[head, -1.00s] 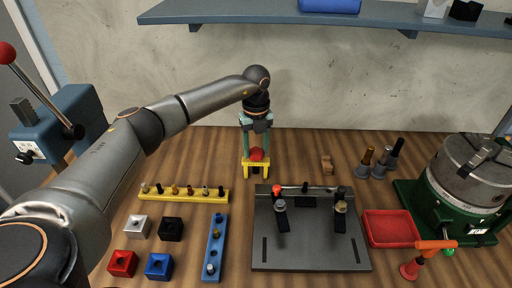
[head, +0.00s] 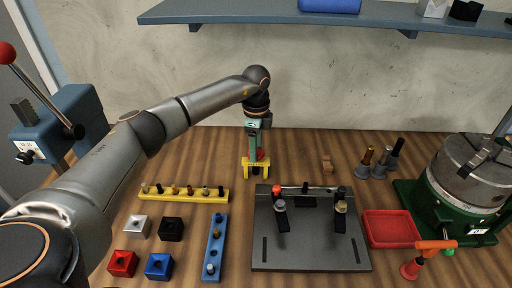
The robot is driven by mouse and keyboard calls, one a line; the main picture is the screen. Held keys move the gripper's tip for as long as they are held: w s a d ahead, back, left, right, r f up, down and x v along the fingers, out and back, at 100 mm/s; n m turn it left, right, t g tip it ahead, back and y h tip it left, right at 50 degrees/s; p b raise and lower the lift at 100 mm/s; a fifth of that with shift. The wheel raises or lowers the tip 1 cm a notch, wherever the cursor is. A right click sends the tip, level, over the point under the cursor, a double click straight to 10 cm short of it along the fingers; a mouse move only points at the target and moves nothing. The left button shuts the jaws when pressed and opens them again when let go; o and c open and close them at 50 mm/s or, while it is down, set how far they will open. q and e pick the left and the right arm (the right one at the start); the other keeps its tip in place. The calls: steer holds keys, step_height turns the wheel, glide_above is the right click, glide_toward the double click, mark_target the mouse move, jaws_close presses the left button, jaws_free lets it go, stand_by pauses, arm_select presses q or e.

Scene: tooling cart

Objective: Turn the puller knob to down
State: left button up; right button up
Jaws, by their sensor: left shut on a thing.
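The yellow puller (head: 256,166) stands on the wooden table near the back, left of the grey plate. Its red knob (head: 261,154) is mostly hidden, with only a sliver showing beside a finger. My left gripper (head: 257,153) points straight down over the puller, with its green fingers shut on the knob. The fingers are seen nearly edge-on, one behind the other. My right gripper is out of view.
A dark grey fixture plate (head: 310,253) lies front right of the puller. A yellow strip with several pegs (head: 183,195) lies front left. A red tray (head: 388,229) and a green-based machine (head: 462,190) stand right. A shelf (head: 340,17) overhangs behind.

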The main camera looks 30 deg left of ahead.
arm_select(q)
steer(key=n, duration=0.5)
steer(key=shift+n, duration=2.4)
steer(key=o, duration=1.4)
steer(key=shift+r+b, duration=0.45)
steer(key=shift+r, duration=3.35)
